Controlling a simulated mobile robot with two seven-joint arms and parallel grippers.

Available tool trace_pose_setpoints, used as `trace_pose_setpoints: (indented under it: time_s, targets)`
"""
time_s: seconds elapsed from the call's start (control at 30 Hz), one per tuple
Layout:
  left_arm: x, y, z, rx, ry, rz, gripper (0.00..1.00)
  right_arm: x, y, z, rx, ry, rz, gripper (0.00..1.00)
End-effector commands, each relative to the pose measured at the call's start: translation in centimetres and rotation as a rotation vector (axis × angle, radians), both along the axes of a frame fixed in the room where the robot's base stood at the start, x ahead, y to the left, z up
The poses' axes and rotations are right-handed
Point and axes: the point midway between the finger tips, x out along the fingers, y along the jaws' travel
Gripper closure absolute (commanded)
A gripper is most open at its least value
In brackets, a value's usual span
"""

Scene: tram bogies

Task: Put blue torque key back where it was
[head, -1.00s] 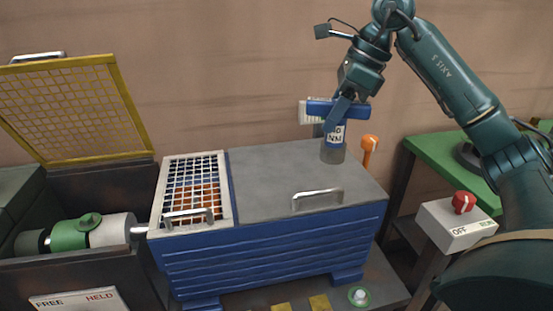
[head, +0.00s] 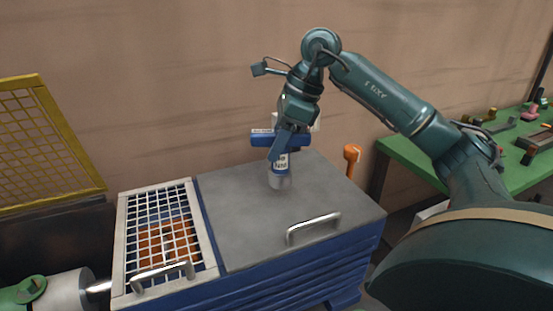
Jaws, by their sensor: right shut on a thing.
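The blue torque key (head: 281,162) has a blue crossbar handle, a white label and a grey lower end. My right gripper (head: 283,143) is shut on it near the crossbar and holds it upright. The key's grey end shows against the rear part of the grey lid (head: 260,222) of the blue box (head: 290,272); I cannot tell whether it touches the lid. The green workbench (head: 405,158) is at the right, with several small tools on it. My left gripper is not in view.
A white grate (head: 120,245) with a handle covers the box's left part, with orange things below. An orange-handled thing (head: 351,153) stands behind the lid's right edge. The lid's handle (head: 313,225) sticks up in front. A yellow mesh frame (head: 45,140) is at the far left.

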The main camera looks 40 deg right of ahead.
Motion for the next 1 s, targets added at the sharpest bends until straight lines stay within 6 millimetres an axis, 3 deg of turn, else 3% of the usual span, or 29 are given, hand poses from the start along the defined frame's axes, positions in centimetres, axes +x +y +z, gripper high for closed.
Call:
trace_pose_setpoints:
  time_s: [0.2,0.57,0.6,0.87,1.0]
  targets:
    - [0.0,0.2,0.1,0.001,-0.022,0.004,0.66,0.0,-0.1,-3.0,-0.001,0.001,-0.001,1.0]
    - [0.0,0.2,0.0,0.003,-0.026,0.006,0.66,0.0,0.0,-3.4,0.0,-0.001,0.0,1.0]
    - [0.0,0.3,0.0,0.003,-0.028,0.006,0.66,0.0,0.0,-3.5,0.0,0.001,0.0,0.63]
    - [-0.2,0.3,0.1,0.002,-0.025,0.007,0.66,0.0,0.0,-3.4,0.0,0.001,0.0,0.42]
    - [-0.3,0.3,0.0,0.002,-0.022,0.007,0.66,0.0,0.0,-3.4,0.0,0.001,0.0,0.42]
